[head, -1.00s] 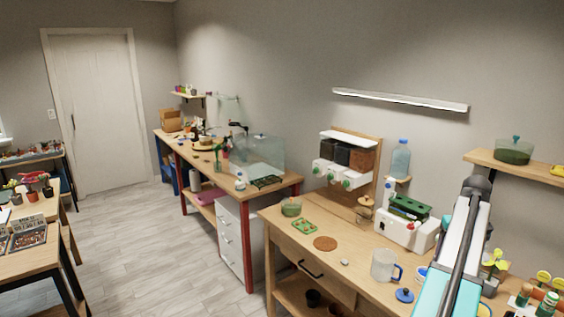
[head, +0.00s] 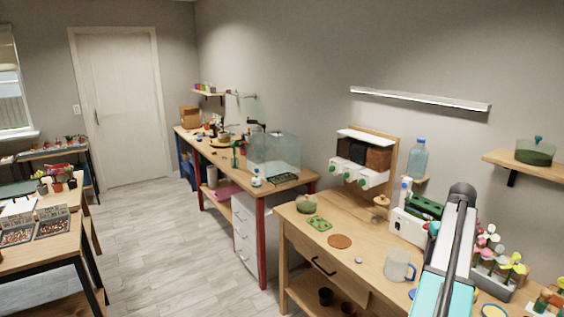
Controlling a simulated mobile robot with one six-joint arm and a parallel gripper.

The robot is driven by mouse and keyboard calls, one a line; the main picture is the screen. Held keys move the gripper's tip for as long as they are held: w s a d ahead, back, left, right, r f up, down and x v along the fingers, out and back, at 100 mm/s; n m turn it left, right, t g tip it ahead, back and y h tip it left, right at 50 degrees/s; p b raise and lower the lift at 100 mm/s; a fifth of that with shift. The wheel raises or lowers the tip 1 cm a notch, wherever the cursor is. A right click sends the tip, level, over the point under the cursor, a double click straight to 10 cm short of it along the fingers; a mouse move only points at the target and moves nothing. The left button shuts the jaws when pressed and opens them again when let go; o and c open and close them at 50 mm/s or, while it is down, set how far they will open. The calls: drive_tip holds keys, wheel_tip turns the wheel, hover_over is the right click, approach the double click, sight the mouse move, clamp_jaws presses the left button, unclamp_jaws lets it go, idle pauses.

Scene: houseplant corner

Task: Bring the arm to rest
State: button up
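My arm (head: 448,255) shows at the lower right of the head view, rising in front of the right end of the near workbench (head: 290,214). Its upper link is white and teal with a dark bar along it. My gripper is not visible in this view, so its state and anything in it are hidden.
On the near bench are a clear mug (head: 398,265), a brown round mat (head: 340,241), a green tray (head: 319,223) and a dispenser (head: 358,172). A wall shelf (head: 525,164) is at right. A glass tank (head: 274,152) stands on the farther bench. The floor (head: 165,240) at left is clear.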

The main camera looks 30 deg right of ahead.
drive_tip(key=w+a+f+n+b, duration=0.1)
drive_tip(key=w+a+f+n, duration=0.1)
drive_tip(key=w+a+f, duration=0.7)
drive_tip(key=w+a+f+n+g+y+b, duration=0.15)
drive_tip(key=w+a+f, duration=0.25)
drive_tip(key=a+f, duration=0.95)
drive_tip(key=w+a+f+n+g+y+b, duration=0.1)
drive_tip(key=w+a+f+n+g+b, duration=0.3)
drive_tip(key=a+f, duration=0.95)
drive_tip(key=s+a+f+n+h, duration=0.1)
drive_tip(key=s+a+f, duration=0.4)
drive_tip(key=a, duration=0.5)
drive_tip(key=s+a+f+n+h, duration=0.1)
drive_tip(key=s+a+f, duration=0.1)
drive_tip(key=a+f, duration=0.65)
drive_tip(key=s+a+f+b, duration=0.1)
drive_tip(key=s+a+f, duration=0.3)
drive_tip(key=s, duration=0.3)
drive_tip(key=s+a+f+m+h+b, duration=0.1)
drive_tip(key=s+a+f, duration=0.3)
drive_tip(key=s+a, duration=0.2)
drive_tip(key=shift+s+f, duration=0.15)
drive_tip(key=shift+s, duration=0.7)
